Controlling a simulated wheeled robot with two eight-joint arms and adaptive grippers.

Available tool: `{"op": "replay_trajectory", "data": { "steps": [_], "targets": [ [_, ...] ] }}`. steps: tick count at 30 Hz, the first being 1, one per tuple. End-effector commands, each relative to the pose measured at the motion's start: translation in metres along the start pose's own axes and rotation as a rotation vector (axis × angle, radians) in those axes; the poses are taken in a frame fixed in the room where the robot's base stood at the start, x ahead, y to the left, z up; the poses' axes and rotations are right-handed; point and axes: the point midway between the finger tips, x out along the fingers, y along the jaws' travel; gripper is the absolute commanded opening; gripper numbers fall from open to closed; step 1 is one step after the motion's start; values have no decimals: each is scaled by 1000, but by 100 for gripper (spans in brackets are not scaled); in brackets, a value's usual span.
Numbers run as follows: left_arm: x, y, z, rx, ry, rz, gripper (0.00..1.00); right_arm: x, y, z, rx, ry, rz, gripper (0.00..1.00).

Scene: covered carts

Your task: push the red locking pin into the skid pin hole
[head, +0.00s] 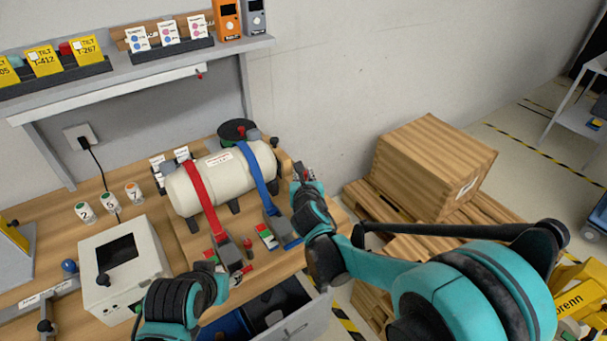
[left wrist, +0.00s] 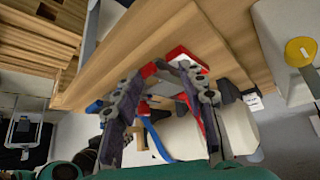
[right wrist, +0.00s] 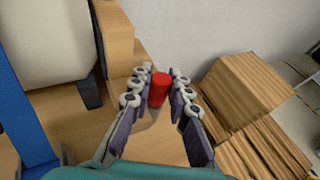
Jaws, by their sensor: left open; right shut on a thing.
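The red locking pin (right wrist: 158,88) stands between the fingertips of my right gripper (right wrist: 160,90), which is shut on it. In the head view my right gripper (head: 303,177) is beside the right end of the wooden skid (head: 200,258). I cannot make out the pin hole; the gripper and pin cover part of the wood below. The cream tank (head: 221,178) lies on the skid under a red strap (head: 204,200) and a blue strap (head: 257,178). My left gripper (left wrist: 165,75) is open and empty, near the red strap's lower end.
A wooden end block (right wrist: 115,45) rises beside the pin. A grey control box (head: 122,268) stands left of the skid. An open drawer (head: 290,315) juts out in front. A crate (head: 435,160) sits on pallets at right. A shelf (head: 150,65) hangs above.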

Motion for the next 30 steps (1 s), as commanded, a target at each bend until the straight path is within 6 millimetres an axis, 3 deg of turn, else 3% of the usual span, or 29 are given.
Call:
{"op": "replay_trajectory", "data": {
  "steps": [3, 4, 6, 17, 29, 30],
  "targets": [
    [4, 0, 4, 1, -2, -1, 39, 2, 0, -4, 0, 0, 0, 0],
    [3, 0, 3, 1, -3, -1, 39, 1, 0, -4, 0, 0, 0, 23],
    [3, 0, 3, 1, -4, -1, 39, 1, 0, -3, 0, 0, 0, 41],
    [2, -1, 3, 1, -3, -3, 39, 0, 1, -2, 0, 1, 1, 42],
    [-30, 0, -21, 1, -2, -2, 39, -15, 0, 41, 0, 0, 0, 42],
    [-26, 0, -18, 1, -2, -1, 39, -12, 0, 32, 0, 0, 0, 42]
  ]
}}
